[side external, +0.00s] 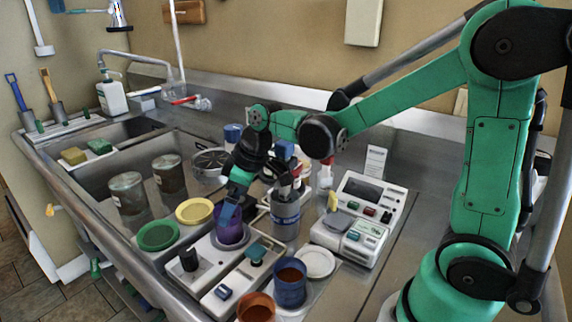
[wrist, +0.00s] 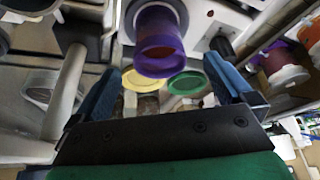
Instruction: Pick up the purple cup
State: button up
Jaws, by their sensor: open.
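The purple cup (side external: 230,236) stands upright on a grey bench device at the centre of the side view. In the wrist view the purple cup (wrist: 160,42) lies ahead of the space between my two blue fingers, with its rim toward them. My gripper (side external: 229,212) is open, pointing down at the cup's rim in the side view. In the wrist view my gripper (wrist: 160,70) has one finger on each side, apart from the cup. Part of the cup's rim is hidden by a finger in the side view. I cannot tell whether a finger touches it.
A grey canister (side external: 286,218) with tools stands close right of the cup. A blue cup (side external: 290,284) and an orange-brown cup (side external: 256,307) stand in front. Yellow (side external: 195,211) and green (side external: 158,236) lids lie left. A white instrument (side external: 352,222) stands right. The sink is behind left.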

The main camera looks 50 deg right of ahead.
jog(key=shift+x, duration=2.9)
jog(key=c, duration=1.4)
